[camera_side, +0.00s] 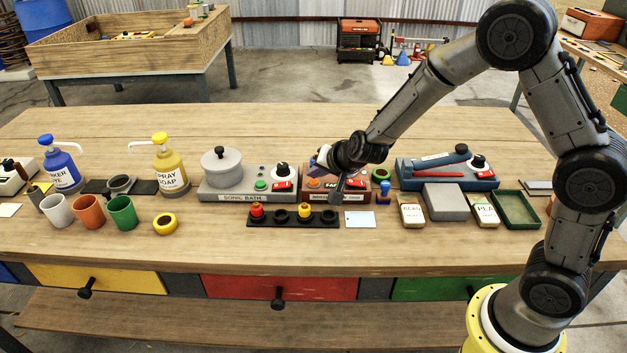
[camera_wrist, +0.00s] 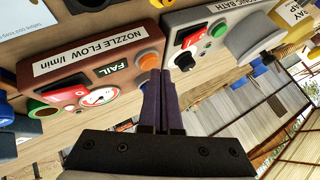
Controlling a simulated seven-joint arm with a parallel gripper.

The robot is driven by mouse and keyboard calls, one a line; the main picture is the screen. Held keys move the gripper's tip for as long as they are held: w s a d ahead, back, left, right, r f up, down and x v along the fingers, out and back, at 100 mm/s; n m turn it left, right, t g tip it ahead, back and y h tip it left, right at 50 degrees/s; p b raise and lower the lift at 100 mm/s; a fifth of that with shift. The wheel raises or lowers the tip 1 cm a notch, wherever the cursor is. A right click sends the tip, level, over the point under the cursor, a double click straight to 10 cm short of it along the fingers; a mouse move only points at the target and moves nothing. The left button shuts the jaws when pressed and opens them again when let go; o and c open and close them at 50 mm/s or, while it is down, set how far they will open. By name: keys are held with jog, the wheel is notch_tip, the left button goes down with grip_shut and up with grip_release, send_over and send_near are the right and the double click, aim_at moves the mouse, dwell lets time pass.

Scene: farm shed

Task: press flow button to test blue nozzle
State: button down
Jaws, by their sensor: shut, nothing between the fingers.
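The brown flow tester box (camera_side: 350,196) stands mid-table, labelled "NOZZLE FLOW l/min" in the wrist view (camera_wrist: 70,62). A blue piece, seemingly the blue nozzle (camera_side: 384,192), stands at the box's right end; blue also shows at the wrist view's left edge (camera_wrist: 5,112). My gripper (camera_side: 319,158) is shut and empty above the box's left end. In the wrist view its dark purple fingertips (camera_wrist: 160,75) are beside the orange button; I cannot tell whether they touch it.
The grey sonic bath (camera_side: 225,190) stands close on the left. A black rack (camera_side: 268,221) in front holds a red and a yellow nozzle. A green ring (camera_side: 388,174) and a blue-grey device (camera_side: 440,178) are right of the box. The table's front strip is clear.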

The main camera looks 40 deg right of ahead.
aim_at(315, 186)
jog(key=shift+r, duration=0.35)
jog(key=shift+r, duration=2.5)
